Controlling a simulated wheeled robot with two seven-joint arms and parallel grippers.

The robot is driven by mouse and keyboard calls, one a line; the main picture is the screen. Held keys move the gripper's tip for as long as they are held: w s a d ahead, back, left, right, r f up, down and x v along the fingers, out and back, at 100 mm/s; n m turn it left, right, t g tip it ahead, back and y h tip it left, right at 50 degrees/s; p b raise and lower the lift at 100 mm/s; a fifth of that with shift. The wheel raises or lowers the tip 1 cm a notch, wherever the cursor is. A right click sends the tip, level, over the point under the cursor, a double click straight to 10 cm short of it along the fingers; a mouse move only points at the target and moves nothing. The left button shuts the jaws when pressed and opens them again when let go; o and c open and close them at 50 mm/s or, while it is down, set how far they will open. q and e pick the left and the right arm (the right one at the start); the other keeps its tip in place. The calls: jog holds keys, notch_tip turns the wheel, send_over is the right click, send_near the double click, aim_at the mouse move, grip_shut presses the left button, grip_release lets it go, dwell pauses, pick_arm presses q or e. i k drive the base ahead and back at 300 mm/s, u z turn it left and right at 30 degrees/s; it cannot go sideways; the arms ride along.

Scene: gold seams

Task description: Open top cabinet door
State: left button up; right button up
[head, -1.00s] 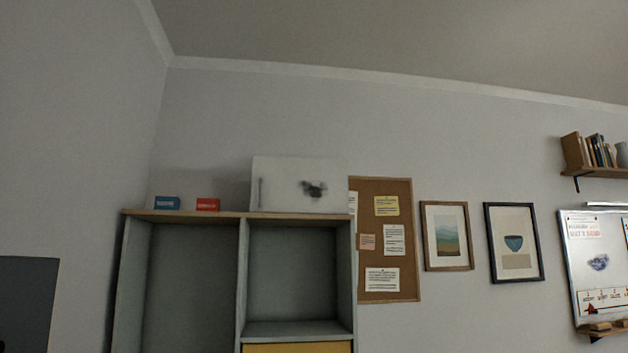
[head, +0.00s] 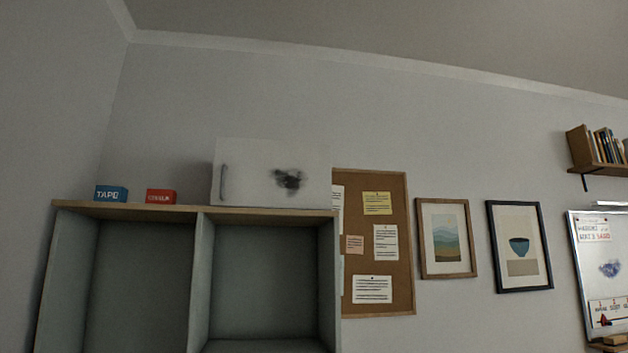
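A white cabinet (head: 250,172) sits on top of the grey shelf unit, toward its right half. Its front is a flat door with a thin vertical handle (head: 223,182) near the left edge and a dark smudge right of centre. The door looks closed. Neither of my grippers shows in the head view.
The grey shelf unit (head: 201,285) has a wooden top and two open, empty-looking compartments. A blue box (head: 111,194) and a red box (head: 161,197) stand on its top, left of the cabinet. A corkboard (head: 396,250), framed pictures, a whiteboard and a bookshelf are on the wall.

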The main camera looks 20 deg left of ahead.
aim_at(246, 173)
jog(key=u, duration=0.35)
jog(key=i, duration=0.8)
jog(key=u, duration=0.6)
